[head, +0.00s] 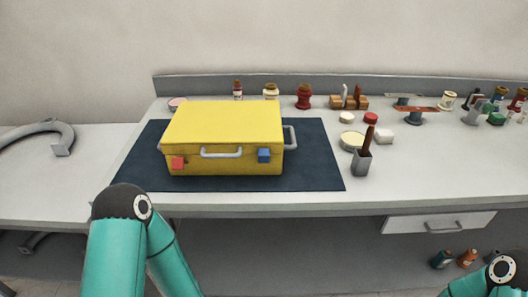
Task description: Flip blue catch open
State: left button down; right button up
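A yellow case (224,128) stands shut on a dark blue mat (315,165) on the workbench. The blue catch (264,155) is on the right of its front face and looks closed against it, though it is small in view. A red catch (178,163) is on the left of the front face. A grey carry handle (221,153) sits between them. My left arm shows at the lower left, in front of the bench, but its gripper is out of view. My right arm shows only at the lower right corner, and its gripper is also out of view.
A grey side handle (290,138) sticks out from the case's right. A red-handled brush in a grey holder (364,158) and a round pale tin (351,140) stand right of the mat. Jars and bottles line the back. The front right bench top is clear above a drawer (439,223).

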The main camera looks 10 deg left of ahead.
aim_at(263, 153)
jog(key=z, duration=1.65)
jog(key=i, duration=0.1)
jog(key=u, duration=2.95)
jog(key=k, duration=1.1)
jog(key=z, duration=1.3)
jog(key=i, duration=1)
